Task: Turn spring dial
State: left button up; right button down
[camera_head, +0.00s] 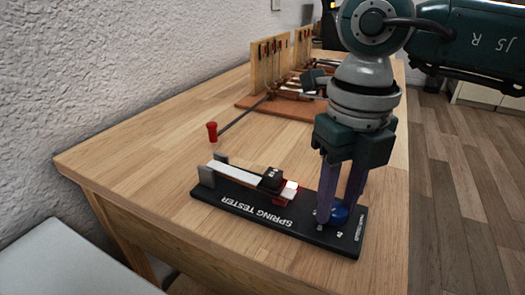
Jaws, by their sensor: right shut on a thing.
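The black spring tester (240,204) lies on the wooden table near its front edge, with white lettering on its base. Its round blue dial (340,214) sits at the right end of the base. My right gripper (335,211) points down over that end, its two purple fingers on either side of the dial and shut on it. The fingers hide part of the dial and any marks behind it. My left gripper is not in view.
A white key-like bar (232,173) with a black block (271,179) lies along the tester. A piano action model (283,72) is farther back. Bare tabletop (130,150) lies left.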

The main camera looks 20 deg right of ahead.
jog(key=shift+r+m+p, duration=0.15)
jog(key=shift+m+p, duration=0.2)
jog(key=shift+m, duration=1.05)
jog(key=c, duration=0.5)
grip_release()
